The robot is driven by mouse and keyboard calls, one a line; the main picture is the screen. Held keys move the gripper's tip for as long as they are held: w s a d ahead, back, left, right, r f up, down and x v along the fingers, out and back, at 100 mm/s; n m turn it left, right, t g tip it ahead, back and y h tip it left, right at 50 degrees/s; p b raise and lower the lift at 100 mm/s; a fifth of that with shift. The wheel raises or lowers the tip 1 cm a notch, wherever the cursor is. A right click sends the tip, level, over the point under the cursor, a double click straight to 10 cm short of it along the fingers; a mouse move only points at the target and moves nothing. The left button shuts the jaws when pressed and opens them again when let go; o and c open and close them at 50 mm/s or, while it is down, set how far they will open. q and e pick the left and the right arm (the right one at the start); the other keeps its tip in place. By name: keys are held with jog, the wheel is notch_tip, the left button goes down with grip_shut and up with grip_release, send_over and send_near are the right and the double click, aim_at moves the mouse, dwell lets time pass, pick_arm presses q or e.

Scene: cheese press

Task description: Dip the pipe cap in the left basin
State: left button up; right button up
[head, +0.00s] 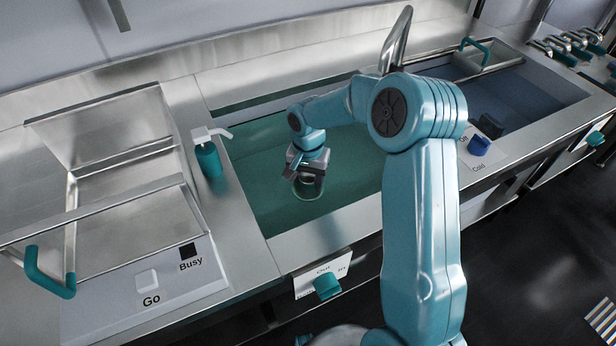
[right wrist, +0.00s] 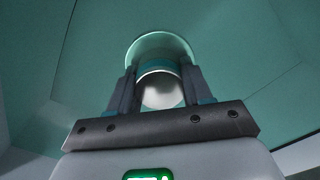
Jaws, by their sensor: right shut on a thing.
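The left basin (head: 262,205) is a sunken sink with a green-teal inside, left of centre in the head view. My right gripper (head: 308,172) points down into it and is shut on the pipe cap (head: 308,189), a round, shiny metal piece. In the right wrist view the pipe cap (right wrist: 162,92) sits between the two dark fingers of the gripper (right wrist: 160,85). A pale ring shows around the cap in the green of the basin. I cannot tell how deep the cap is. My left gripper is not in view.
A soap dispenser (head: 208,160) stands at the basin's left edge. A metal machine with an open lid (head: 95,125) and a Go button (head: 147,278) is at the left. A second, darker basin (head: 540,85) lies to the right. A teal knob (head: 327,286) sticks out in front.

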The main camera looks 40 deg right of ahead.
aim_at(308, 176)
notch_tip(308, 176, down, 8)
jog(key=b, duration=0.5)
jog(key=shift+r, duration=0.2)
dwell(4.6)
notch_tip(308, 176, up, 12)
jog(key=p, duration=0.7)
jog(key=shift+p, duration=0.4)
dwell(0.4)
